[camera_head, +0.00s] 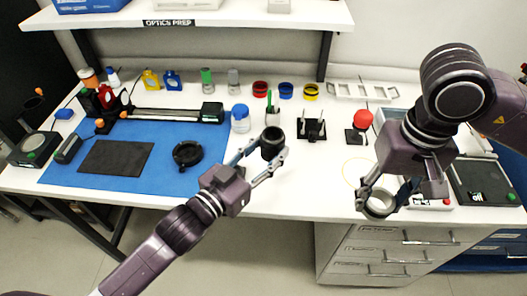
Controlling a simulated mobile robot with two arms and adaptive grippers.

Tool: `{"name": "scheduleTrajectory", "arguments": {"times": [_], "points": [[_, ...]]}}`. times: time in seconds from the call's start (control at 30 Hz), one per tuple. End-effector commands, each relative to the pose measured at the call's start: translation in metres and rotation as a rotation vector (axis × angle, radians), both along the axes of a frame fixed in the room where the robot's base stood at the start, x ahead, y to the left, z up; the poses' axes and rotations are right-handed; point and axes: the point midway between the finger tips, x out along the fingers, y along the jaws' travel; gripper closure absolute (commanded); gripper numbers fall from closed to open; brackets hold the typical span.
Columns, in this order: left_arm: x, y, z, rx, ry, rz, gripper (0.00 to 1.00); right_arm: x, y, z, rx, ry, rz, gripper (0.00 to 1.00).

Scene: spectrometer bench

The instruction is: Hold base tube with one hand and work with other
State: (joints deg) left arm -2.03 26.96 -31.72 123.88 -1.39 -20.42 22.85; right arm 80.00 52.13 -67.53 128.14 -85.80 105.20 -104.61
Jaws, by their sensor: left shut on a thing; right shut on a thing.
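A short black tube (272,144), apparently the base tube, is between the fingers of my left gripper (264,156), near the front middle of the bench. My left gripper is shut on it, and its dark open end faces up. My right gripper (379,204) is shut on a silver-grey ring (380,212) at the bench's front edge, to the right of the black tube. The tube and the ring are well apart. The ring's far side is partly hidden by the fingers.
A blue mat (150,180) carries a black ring (187,154), a dark pad (115,158) and a rail (160,114). Behind stand red, blue and yellow ring parts (285,90). A red-topped part (363,119) and a black stand (311,128) are right of centre. Bare bench lies between the grippers.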

Motion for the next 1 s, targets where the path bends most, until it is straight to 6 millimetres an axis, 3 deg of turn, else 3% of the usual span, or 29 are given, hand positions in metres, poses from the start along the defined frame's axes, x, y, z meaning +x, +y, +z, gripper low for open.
{"name": "scheduleTrajectory", "arguments": {"times": [0.5,1.0], "points": [[0.024,-0.016,0.002,-0.002,-0.002,0.0,0.88,0.0,0.0,0.005,0.0,0.0,0.0,0.83],[0.025,-0.017,-0.002,-0.001,-0.002,0.0,0.88,0.0,0.0,0.002,0.0,0.0,0.0,0.83]]}}
